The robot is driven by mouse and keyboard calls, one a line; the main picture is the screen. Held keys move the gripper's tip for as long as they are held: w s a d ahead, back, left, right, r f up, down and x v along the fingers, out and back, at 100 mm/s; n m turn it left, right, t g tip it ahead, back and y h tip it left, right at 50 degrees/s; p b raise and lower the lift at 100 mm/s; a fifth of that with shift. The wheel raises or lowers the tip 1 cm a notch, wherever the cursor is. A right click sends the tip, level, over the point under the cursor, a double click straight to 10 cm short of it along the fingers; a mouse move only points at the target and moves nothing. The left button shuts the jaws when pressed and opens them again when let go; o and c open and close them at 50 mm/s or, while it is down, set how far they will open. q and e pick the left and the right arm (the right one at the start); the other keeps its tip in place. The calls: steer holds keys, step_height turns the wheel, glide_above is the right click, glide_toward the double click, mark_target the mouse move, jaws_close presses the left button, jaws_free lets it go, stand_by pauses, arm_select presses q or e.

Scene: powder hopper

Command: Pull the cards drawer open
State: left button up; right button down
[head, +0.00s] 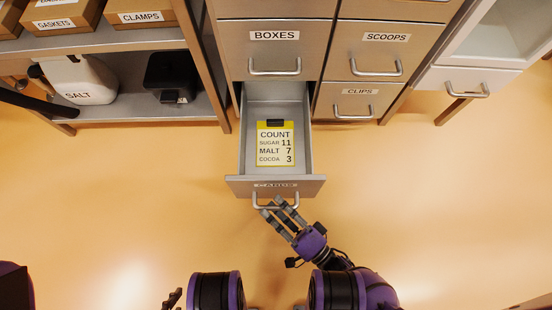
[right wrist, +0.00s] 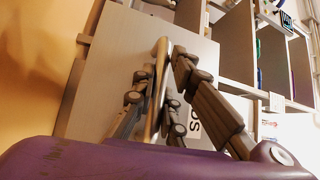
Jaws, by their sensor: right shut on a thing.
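The cards drawer (head: 238,187) stands pulled out from the cabinet, below the boxes drawer. A yellow-edged count card (head: 275,147) with a black clip lies inside it, listing sugar 11, malt 7 and cocoa 3. My right gripper (head: 272,207) is at the drawer's front, shut on its bar handle (head: 257,200). In the right wrist view the fingers (right wrist: 160,85) close around the handle (right wrist: 158,95), with the drawer front (right wrist: 120,60) behind. My left gripper is not clearly in view; only a small dark part shows low in the head view.
The boxes drawer (head: 273,55), scoops drawer (head: 384,52) and clips drawer (head: 352,101) are shut. A shelf (head: 110,112) at left holds a salt jug (head: 85,82) and a black container (head: 171,74). The floor (head: 130,200) in front is clear.

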steer(key=shift+s+a+r, duration=0.2)
steer(key=shift+s+a, duration=0.1)
steer(key=shift+a, duration=0.1)
steer(key=c, duration=1.8)
jaws_free()
steer(key=shift+o, duration=0.2)
steer(key=shift+d+f, duration=0.1)
steer(key=shift+d, duration=0.05)
steer(key=v, duration=1.2)
steer(key=shift+w, duration=0.1)
